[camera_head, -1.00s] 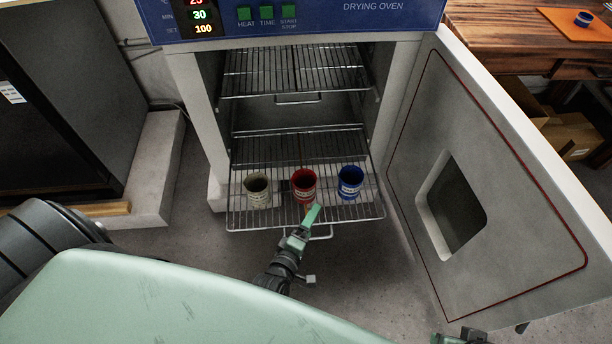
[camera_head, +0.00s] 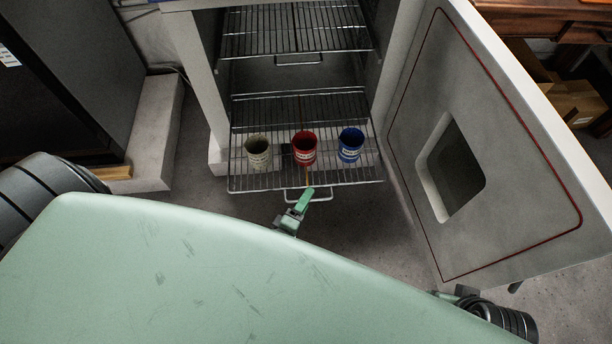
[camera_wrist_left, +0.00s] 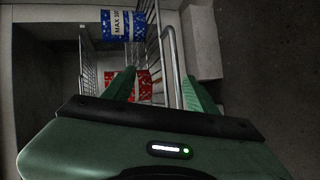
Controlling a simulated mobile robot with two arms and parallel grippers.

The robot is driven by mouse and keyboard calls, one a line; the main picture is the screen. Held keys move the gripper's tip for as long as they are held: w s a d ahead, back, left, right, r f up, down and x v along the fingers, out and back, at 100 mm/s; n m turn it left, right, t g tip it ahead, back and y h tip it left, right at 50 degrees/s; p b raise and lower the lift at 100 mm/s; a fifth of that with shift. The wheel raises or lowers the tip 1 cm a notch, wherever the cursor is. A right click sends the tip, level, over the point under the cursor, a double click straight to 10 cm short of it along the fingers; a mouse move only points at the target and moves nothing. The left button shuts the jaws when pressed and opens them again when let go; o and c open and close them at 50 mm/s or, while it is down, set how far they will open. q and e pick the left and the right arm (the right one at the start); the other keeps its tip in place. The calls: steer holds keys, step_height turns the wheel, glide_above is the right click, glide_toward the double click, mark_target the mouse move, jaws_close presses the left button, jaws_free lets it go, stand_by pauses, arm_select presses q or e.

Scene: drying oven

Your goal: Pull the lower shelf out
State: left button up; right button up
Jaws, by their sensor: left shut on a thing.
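The lower shelf (camera_head: 255,184) is a wire rack that sticks out of the drying oven's front. Three cups stand upright on it: a beige cup (camera_head: 258,154), a red cup (camera_head: 304,150) and a blue cup (camera_head: 351,146). A wire handle (camera_head: 289,198) hangs at its front edge. My left gripper (camera_head: 307,195) is at this handle, shut on it. In the left wrist view the handle bar (camera_wrist_left: 171,65) runs between the green fingers (camera_wrist_left: 160,88), with the red cup (camera_wrist_left: 127,84) and blue cup (camera_wrist_left: 122,26) beyond.
The oven door (camera_head: 400,150) stands wide open on the right. An upper wire shelf (camera_head: 290,45) sits inside the oven above. A dark cabinet (camera_head: 70,90) stands at left. Bare floor (camera_head: 370,215) lies before the shelf.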

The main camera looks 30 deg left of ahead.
arm_select(q)
steer(key=shift+s+d, duration=0.15)
steer(key=shift+s, duration=0.9)
steer(key=shift+s+d, duration=0.15)
steer(key=shift+s, duration=0.85)
